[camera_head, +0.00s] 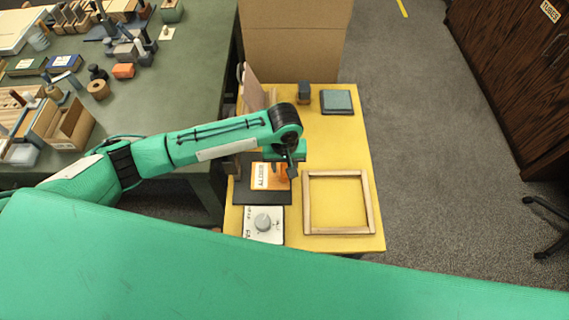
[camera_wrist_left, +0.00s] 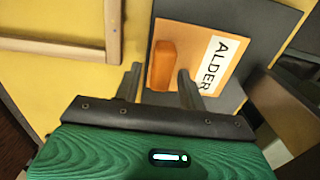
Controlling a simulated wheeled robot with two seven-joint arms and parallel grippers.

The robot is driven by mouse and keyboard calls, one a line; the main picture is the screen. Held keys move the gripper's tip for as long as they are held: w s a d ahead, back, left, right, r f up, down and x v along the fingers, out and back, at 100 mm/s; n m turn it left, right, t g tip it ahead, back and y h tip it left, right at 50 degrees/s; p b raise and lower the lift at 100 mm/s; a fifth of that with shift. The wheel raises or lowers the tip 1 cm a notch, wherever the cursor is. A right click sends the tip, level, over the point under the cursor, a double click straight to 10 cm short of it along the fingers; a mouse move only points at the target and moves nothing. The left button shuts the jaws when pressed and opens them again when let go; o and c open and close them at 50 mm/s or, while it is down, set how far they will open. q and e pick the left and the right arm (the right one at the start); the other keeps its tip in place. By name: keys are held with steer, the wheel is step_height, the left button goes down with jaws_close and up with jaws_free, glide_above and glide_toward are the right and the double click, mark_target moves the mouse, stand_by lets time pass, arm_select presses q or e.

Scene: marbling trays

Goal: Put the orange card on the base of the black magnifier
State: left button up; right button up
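The orange card (camera_head: 262,176) with a white ALDER label lies flat on a dark board (camera_head: 243,196) on the yellow table. In the left wrist view, the card (camera_wrist_left: 232,72) carries a raised orange block (camera_wrist_left: 163,65) near one edge. My left gripper (camera_head: 284,172) is over the card's right side. In the wrist view, its two fingers are apart, with the block showing between their tips; I cannot tell whether they touch it. I cannot pick out the black magnifier for certain. My right gripper is out of view.
A wooden frame (camera_head: 309,202) lies right of the dark board. A white dial box (camera_head: 252,233) sits in front of it. A grey-green pad (camera_head: 337,112) and a small dark block (camera_head: 304,90) are farther back. The green bench (camera_head: 190,62) at left is crowded.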

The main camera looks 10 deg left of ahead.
arm_select(q)
step_height(320, 180, up, 6)
step_height(320, 180, up, 6)
steer(key=shift+r, duration=0.15)
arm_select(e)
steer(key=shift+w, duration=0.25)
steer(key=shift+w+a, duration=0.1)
